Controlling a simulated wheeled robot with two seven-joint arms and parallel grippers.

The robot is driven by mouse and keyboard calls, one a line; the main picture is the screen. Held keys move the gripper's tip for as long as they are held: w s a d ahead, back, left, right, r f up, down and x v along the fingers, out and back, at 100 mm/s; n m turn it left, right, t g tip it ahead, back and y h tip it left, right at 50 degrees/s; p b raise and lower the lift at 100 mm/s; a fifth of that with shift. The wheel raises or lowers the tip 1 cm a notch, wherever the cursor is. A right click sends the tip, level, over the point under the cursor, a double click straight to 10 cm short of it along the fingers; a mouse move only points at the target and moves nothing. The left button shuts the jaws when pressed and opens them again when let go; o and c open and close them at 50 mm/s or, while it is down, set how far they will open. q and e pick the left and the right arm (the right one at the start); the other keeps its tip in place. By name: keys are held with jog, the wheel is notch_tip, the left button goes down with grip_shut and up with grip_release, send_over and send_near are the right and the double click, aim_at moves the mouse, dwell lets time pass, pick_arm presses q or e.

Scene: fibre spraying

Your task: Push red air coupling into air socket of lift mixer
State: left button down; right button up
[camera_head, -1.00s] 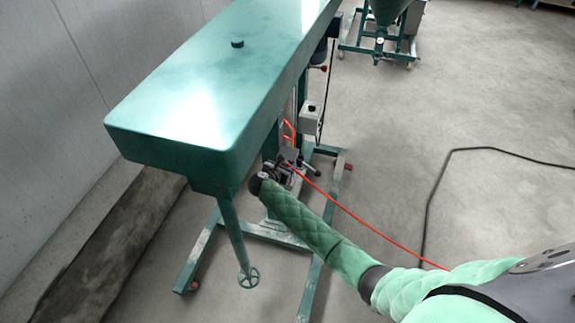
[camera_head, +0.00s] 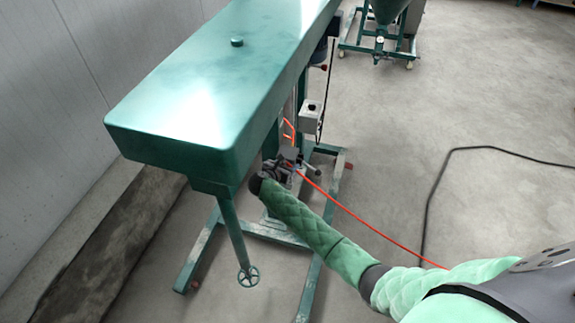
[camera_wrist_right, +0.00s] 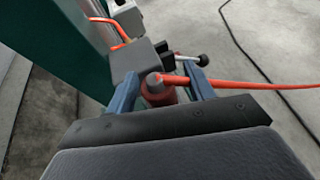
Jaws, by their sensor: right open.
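The green lift mixer (camera_head: 190,100) stands with its stirring shaft (camera_head: 236,245) hanging at the front. The red air hose (camera_head: 370,228) runs from my right gripper's area across the floor to the right. My right gripper (camera_head: 290,165) is at the mixer's column, low under the green housing. In the right wrist view its two blue-grey fingers (camera_wrist_right: 165,88) are open on either side of the red coupling (camera_wrist_right: 158,92), with the hose (camera_wrist_right: 250,86) leaving to the right. The coupling is close to a grey block (camera_wrist_right: 138,60); whether it is seated in the socket I cannot tell. My left gripper is not in view.
A grey control box (camera_head: 312,113) hangs on the mixer's column above the gripper. The mixer's green floor frame (camera_head: 200,245) spreads below. A second green machine (camera_head: 385,30) stands at the back. A black cable (camera_head: 432,190) lies on open concrete at right.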

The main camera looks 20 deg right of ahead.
jog(key=shift+s+a, duration=0.2)
jog(key=shift+a, duration=0.1)
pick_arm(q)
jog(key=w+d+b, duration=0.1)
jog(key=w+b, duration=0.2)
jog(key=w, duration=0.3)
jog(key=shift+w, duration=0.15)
pick_arm(e)
jog(key=v, duration=0.7)
jog(key=shift+r, duration=0.2)
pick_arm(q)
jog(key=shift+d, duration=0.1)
